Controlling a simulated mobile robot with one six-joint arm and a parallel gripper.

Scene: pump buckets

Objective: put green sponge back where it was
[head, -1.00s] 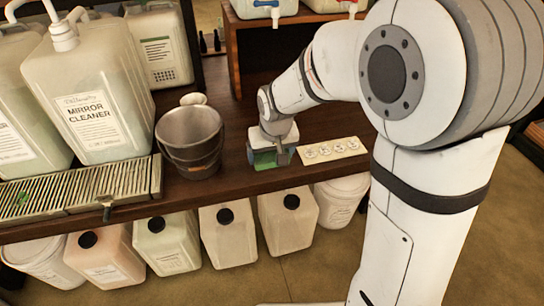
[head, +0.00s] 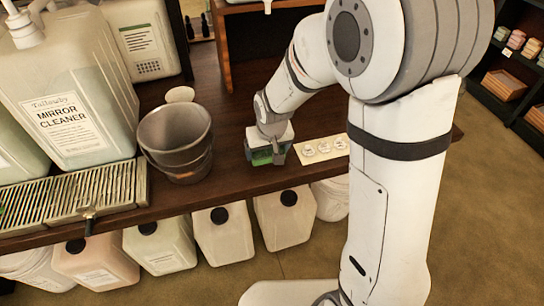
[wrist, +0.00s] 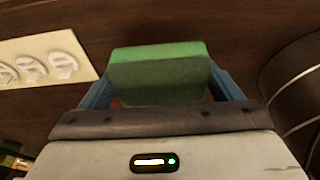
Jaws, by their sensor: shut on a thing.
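The green sponge (head: 262,157) is between the fingers of my gripper (head: 265,153), low over the wooden shelf, right of the grey bucket. In the wrist view the sponge (wrist: 158,75) fills the space between the two blue fingers of my gripper (wrist: 160,88), which is shut on it. I cannot tell whether the sponge touches the shelf top.
The grey bucket (head: 176,140) stands left of my gripper. A pale card with white pieces (head: 322,149) lies close on the right. A mirror cleaner jug (head: 66,100) and a slatted drip tray (head: 70,203) are further left. Several jugs stand below the shelf.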

